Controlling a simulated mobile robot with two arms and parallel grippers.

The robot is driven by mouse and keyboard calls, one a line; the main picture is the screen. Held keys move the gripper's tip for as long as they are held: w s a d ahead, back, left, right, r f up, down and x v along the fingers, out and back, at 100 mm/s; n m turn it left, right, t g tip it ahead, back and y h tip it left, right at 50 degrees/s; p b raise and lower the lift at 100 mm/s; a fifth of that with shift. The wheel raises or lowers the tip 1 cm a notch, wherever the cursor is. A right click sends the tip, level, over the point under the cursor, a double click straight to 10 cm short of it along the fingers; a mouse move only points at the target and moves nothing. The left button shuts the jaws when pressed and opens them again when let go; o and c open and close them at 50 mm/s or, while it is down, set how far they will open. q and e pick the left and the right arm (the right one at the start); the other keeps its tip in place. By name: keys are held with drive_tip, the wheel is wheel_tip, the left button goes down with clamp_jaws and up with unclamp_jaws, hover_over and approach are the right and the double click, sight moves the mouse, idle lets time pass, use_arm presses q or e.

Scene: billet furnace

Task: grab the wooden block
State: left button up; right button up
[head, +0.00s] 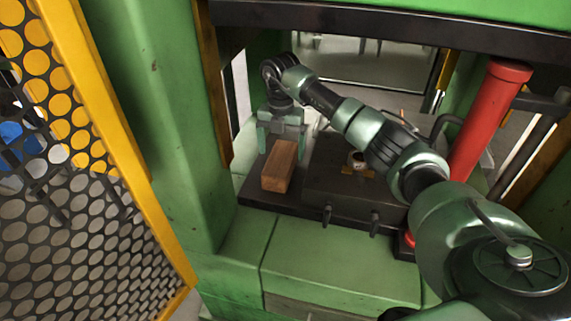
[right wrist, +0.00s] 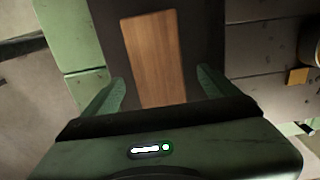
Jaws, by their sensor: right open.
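The wooden block (head: 279,167) is a brown oblong lying on the dark plate inside the green machine frame. My right gripper (head: 281,148) is open and points down at the far end of the block, with one finger to each side. In the right wrist view the wooden block (right wrist: 154,58) lies between and beyond the two spread fingers of the right gripper (right wrist: 162,82). A gap shows on both sides, wider on the right, and the fingers do not appear to touch it. My left gripper is in neither view.
A dark raised block (head: 345,190) with bolts stands right of the wooden block. A red cylinder (head: 485,125) rises at right. A yellow-framed mesh guard (head: 90,130) fills the left. The green ledge (head: 335,262) in front is clear.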

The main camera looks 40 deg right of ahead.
sight(281, 157)
wheel_tip(281, 157, down, 6)
drive_tip(key=shift+w+a+f+b, duration=0.1)
drive_tip(key=shift+b, duration=0.25)
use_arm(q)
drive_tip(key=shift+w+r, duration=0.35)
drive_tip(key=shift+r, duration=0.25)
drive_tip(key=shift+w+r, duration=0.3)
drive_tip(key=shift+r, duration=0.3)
use_arm(e)
drive_tip(key=c, duration=1.9)
drive_tip(key=shift+r, duration=0.2)
